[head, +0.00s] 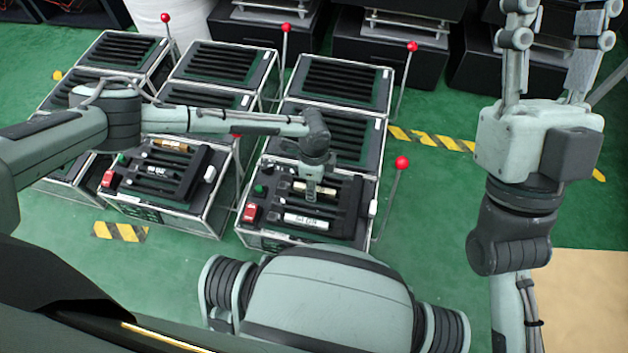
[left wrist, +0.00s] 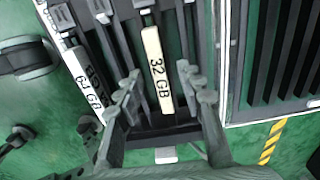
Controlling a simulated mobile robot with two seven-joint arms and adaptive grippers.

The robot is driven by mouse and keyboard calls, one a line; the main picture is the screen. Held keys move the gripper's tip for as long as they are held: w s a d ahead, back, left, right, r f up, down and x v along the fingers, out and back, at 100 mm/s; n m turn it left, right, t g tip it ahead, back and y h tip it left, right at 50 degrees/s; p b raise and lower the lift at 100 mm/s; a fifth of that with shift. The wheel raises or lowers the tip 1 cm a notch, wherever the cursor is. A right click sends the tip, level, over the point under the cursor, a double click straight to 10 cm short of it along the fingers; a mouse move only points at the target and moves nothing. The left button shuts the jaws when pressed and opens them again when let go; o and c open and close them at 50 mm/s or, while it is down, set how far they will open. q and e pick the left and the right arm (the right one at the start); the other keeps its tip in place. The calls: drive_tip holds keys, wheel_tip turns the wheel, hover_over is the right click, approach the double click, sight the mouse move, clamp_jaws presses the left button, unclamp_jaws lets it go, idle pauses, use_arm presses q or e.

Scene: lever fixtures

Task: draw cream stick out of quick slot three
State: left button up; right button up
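The cream stick (head: 328,190), marked "32 GB" in the left wrist view (left wrist: 156,68), lies in one of the dark slots of the front centre case (head: 262,238). I cannot read the slot number. My left gripper (head: 311,193) is over this stick and hides part of it. In the left wrist view its two fingers (left wrist: 162,90) stand apart, one on each side of the stick, with gaps to it; its height above the stick is hard to tell. A white stick (head: 305,221) marked "64 GB" lies in a nearer slot. My right gripper (head: 556,42) is raised at the upper right, fingers apart and empty.
The case has a red switch (head: 250,212), a green button (head: 259,188) and a red-knobbed lever (head: 402,163) at its right. A similar case (head: 180,218) stands to the left with a tan stick (head: 170,145). More slotted cases stand behind.

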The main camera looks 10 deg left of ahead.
use_arm(q)
drive_tip(key=shift+c, duration=0.5)
clamp_jaws()
